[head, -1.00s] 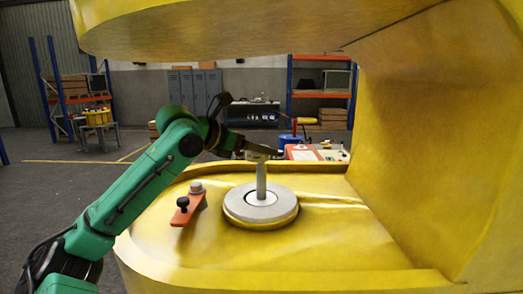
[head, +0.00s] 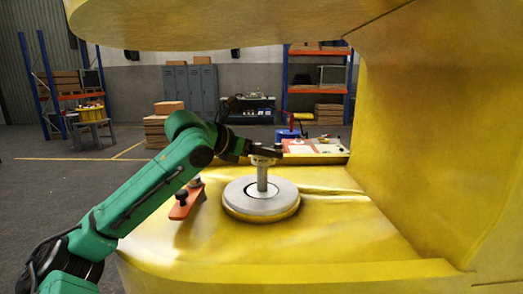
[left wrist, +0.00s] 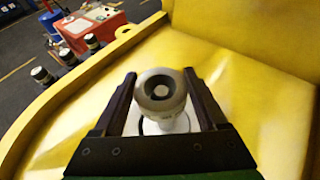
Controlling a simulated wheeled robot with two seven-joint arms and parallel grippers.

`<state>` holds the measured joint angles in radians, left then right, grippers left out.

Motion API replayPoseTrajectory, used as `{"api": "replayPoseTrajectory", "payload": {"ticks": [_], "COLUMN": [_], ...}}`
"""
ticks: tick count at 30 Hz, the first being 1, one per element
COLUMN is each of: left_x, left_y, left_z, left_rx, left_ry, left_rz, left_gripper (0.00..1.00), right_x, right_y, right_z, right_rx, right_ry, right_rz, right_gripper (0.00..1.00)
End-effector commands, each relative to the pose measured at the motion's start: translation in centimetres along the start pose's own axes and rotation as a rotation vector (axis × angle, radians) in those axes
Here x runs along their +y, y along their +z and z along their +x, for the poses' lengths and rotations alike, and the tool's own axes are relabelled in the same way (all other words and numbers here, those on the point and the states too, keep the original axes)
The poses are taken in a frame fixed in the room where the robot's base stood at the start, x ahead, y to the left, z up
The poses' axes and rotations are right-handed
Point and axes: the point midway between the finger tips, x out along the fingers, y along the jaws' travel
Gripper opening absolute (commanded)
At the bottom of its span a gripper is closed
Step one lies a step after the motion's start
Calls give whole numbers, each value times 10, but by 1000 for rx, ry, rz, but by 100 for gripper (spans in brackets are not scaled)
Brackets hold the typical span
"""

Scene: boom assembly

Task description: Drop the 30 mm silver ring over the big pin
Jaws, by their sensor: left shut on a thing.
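The big pin (head: 262,181) stands upright from the middle of a round grey disc (head: 240,208) on the yellow boom part. My left gripper (head: 265,152) is at the top of the pin, shut on the silver ring (head: 263,161). In the left wrist view the ring (left wrist: 160,76) sits between the two dark fingers (left wrist: 160,82). A lighter round spot shows inside the ring's dark opening. The ring looks lined up with the pin's top; I cannot tell how far it is over it. My right gripper is not in view.
An orange lever (head: 187,202) with a black knob lies left of the disc. The yellow boom wall (head: 420,150) rises on the right, and a yellow overhang (head: 210,25) is above. A red-and-white box (head: 315,150) stands behind the boom part.

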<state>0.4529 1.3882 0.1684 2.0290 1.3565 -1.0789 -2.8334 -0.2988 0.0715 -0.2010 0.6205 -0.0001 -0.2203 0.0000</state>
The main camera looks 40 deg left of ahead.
Motion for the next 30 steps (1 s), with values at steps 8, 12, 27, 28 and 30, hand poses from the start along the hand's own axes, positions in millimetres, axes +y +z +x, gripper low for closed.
{"api": "replayPoseTrajectory", "payload": {"ticks": [8,12,27,28,30], "left_x": [0,0,0,0,0], "left_y": [2,0,-1,-1,0], "left_z": [-1,-3,-117,-123,-136], "left_rx": [-5,-3,-12,-11,-10], "left_ry": [1,0,3,2,2], "left_rz": [1,0,2,3,2], "left_gripper": [100,100,100,100,100], "right_x": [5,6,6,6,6], "right_y": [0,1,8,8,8], "right_z": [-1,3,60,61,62], "right_rx": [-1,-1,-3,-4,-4], "right_ry": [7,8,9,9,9], "right_rz": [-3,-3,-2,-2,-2], "right_gripper": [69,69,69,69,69]}}
